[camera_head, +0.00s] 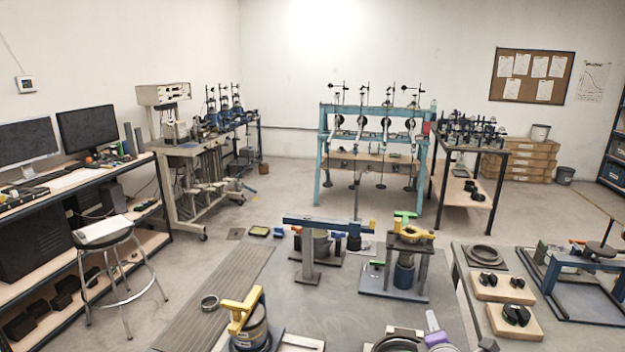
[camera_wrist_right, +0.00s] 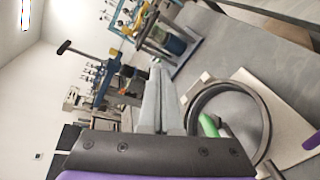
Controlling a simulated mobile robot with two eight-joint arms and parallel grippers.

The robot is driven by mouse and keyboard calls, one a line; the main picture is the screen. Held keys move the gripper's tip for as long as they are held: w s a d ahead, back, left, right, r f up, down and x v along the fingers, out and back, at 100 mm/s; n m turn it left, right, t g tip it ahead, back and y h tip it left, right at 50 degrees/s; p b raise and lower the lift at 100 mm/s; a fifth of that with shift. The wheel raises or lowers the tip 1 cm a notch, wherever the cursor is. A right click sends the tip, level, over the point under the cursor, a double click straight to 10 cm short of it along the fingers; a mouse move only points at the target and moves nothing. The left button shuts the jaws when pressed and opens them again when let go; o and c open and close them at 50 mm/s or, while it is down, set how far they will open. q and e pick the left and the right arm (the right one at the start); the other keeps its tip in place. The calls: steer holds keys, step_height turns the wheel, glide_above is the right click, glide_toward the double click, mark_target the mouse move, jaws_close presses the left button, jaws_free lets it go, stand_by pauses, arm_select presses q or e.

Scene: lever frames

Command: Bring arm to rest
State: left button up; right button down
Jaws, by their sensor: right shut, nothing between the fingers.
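My right gripper (camera_head: 432,319) is at the bottom edge of the head view, above the near part of the grey table. Its grey fingers are together with nothing between them; they also show closed in the right wrist view (camera_wrist_right: 157,98). A dark ring fixture (camera_head: 388,346) lies just left of the gripper, cut by the frame edge. In the wrist view the ring (camera_wrist_right: 265,125) is beside the fingers on a pale plate, with a green part inside. A blue lever beam on a grey post (camera_head: 312,258) and a yellow-topped frame (camera_head: 408,236) stand farther back. My left gripper is not visible.
A side table at right holds wooden blocks (camera_head: 504,290) and a blue frame (camera_head: 590,290). Bare table lies around (camera_head: 340,305).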

steer(key=s+a+f+m+g+y, duration=0.1)
steer(key=s+a+f+m+g, duration=0.1)
steer(key=s+f+m, duration=0.3)
steer(key=s+a+f+m+g+y, duration=0.1)
steer(key=s+a+f+m+g, duration=0.2)
steer(key=s+m, duration=0.5)
steer(key=s+a+f+m+g+y, duration=0.1)
steer(key=s+a+f+m+g, duration=0.2)
steer(key=s, duration=1)
step_height(320, 180, down, 4)
steer(key=m+g, duration=0.1)
steer(key=m, duration=0.3)
steer(key=shift+s+r+m, duration=0.2)
steer(key=shift+s+m, duration=0.1)
steer(key=shift+s, duration=0.1)
steer(key=shift+a, duration=0.1)
